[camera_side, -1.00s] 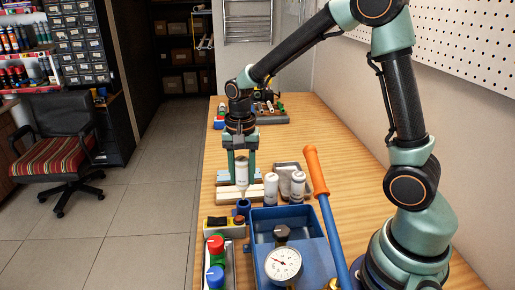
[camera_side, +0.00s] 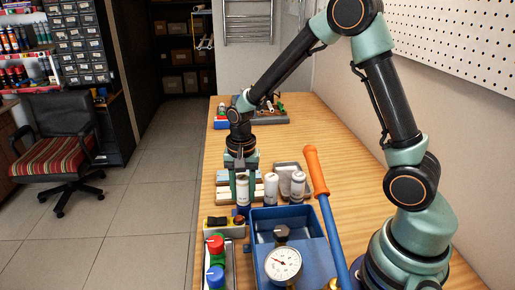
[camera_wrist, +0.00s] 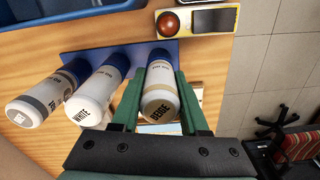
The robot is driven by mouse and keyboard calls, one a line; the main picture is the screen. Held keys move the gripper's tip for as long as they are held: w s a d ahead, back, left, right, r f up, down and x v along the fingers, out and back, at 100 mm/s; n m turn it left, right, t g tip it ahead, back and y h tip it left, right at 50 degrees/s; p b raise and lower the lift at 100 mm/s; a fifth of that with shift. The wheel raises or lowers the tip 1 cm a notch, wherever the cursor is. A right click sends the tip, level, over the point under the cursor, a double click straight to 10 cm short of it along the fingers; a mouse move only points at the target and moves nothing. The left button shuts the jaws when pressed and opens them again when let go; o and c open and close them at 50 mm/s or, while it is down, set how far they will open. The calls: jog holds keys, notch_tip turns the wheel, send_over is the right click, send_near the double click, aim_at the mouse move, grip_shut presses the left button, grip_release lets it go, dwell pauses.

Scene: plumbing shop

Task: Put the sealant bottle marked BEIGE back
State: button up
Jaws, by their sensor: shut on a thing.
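My gripper (camera_side: 243,183) is shut on the sealant bottle marked BEIGE (camera_wrist: 158,104), with one green finger on each side of it. The bottle is white with a beige band and its marked end faces the wrist camera. In the side view the bottle (camera_side: 243,192) is upright, low over the left end of the blue rack (camera_wrist: 113,60). Its lower end appears to be inside the blue socket (camera_wrist: 161,55); how deep is hidden. The bottle marked WHITE (camera_wrist: 95,93) and a grey-banded bottle (camera_wrist: 45,95) stand in the sockets beside it.
A blue tray (camera_side: 318,246) with a pressure gauge (camera_side: 283,264) lies in front of the rack. An orange-handled tool (camera_side: 316,172) leans at its right. A yellow-black device (camera_side: 223,226) lies at the left edge. The bench behind is mostly clear.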

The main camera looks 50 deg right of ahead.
jog(key=shift+f, duration=0.15)
jog(key=o, duration=1)
notch_tip(320, 180, up, 13)
jog(key=shift+s+r+n+t, duration=0.95)
jog(key=shift+s+n, duration=0.8)
jog(key=shift+n, duration=0.1)
jog(key=shift+s+r+n+t, duration=0.9)
jog(key=shift+s+r+n, duration=0.1)
jog(key=shift+s+n, duration=0.85)
jog(key=shift+s+r+n+t, duration=0.95)
jog(key=shift+s+n, duration=0.7)
jog(key=shift+n, duration=0.25)
